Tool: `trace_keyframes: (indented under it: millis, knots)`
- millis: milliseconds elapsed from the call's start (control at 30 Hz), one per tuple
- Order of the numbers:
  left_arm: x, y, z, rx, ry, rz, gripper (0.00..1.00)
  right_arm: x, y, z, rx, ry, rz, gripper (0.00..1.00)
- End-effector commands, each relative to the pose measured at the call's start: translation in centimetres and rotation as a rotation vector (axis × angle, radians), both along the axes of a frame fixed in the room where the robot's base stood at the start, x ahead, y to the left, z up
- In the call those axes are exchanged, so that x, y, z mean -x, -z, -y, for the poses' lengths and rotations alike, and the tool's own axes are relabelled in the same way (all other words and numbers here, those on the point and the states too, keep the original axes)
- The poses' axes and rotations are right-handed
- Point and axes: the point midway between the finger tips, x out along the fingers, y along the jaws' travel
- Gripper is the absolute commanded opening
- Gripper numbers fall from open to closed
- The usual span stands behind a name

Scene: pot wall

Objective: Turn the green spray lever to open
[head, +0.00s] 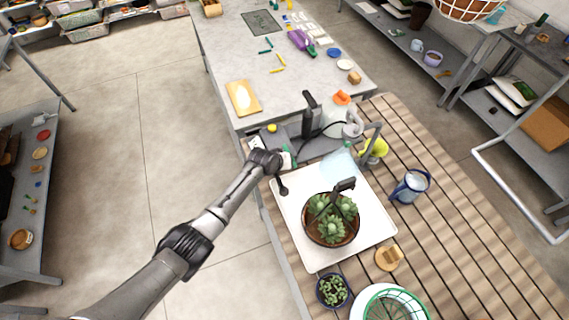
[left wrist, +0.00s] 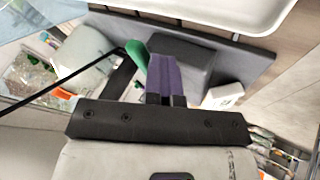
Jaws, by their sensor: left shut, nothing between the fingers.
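In the head view my left gripper (head: 283,160) is at the grey block (head: 312,148) behind the white tray. A small piece of green lever (head: 288,149) shows beside it, partly hidden. In the left wrist view the green lever (left wrist: 138,55) lies just left of my purple fingertips (left wrist: 165,65), close to them; I cannot tell if they touch. The fingers are shut with nothing between them. The grey block (left wrist: 182,62) is behind them. My right gripper is in neither view.
The white tray (head: 289,212) holds a potted succulent (head: 333,220), with a black nozzle-like piece (head: 345,185) above it. A light blue translucent patch (head: 336,168) is at the tray's back. A blue-handled jug (head: 411,185) stands right. Grey table (head: 225,50) lies beyond.

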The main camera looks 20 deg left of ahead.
Motion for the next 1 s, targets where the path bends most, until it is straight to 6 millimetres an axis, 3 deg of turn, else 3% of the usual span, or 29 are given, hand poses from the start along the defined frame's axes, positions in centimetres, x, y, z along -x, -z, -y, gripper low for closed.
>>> trace_keyframes:
  millis: [267, 667, 867, 1000]
  knots:
    - [0.0, 0.2, 0.1, 0.003, 0.003, -0.003, 0.00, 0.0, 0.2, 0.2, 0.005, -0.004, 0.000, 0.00]
    - [-0.6, 0.3, -1.4, -0.001, -0.001, -0.002, 0.00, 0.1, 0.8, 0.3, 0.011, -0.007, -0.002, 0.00]
    - [0.1, -0.1, -1.9, 0.001, 0.003, -0.004, 0.00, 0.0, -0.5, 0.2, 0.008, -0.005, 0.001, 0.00]
    - [1.6, -0.3, -3.0, 0.001, 0.009, -0.006, 0.00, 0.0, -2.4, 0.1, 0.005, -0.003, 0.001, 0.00]
